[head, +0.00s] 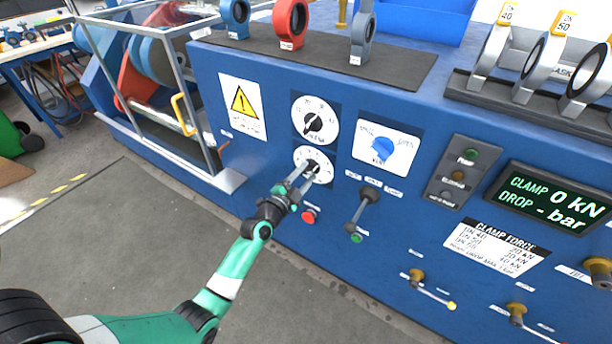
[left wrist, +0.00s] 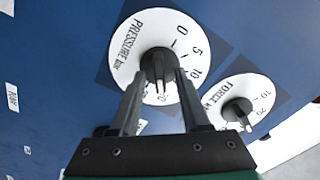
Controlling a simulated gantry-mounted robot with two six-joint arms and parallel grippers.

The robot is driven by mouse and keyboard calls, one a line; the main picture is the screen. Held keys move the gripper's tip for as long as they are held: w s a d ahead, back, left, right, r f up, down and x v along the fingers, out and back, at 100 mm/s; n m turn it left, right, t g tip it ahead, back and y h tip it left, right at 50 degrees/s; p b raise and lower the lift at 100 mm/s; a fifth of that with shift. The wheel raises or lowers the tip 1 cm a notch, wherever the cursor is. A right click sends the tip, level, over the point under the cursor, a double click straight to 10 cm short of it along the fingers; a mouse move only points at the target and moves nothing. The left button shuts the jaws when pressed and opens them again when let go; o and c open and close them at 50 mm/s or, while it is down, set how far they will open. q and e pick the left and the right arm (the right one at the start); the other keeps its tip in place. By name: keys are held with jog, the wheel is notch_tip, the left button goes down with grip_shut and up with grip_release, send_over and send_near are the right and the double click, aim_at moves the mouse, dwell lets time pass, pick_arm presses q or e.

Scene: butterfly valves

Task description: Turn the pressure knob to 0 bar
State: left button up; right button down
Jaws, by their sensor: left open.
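The pressure knob (left wrist: 160,66) is black, at the centre of a white dial (left wrist: 127,50) labelled PRESSURE bar in the left wrist view. The marks 0, 5 and 10 show; marks further round are partly hidden behind the knob and fingers. The knob's grip points down in that view, away from the 0. In the head view the lower white dial (head: 326,159) is the same one, partly covered by my left gripper (head: 309,172). My left gripper (left wrist: 162,76) is open, its fingertips on either side of the knob; contact cannot be told. My right gripper is out of view.
The force knob (head: 313,122) sits just above, and it shows at right in the left wrist view (left wrist: 236,110).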

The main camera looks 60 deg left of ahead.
pick_arm(q)
jog(key=shift+w, duration=0.1)
grip_shut()
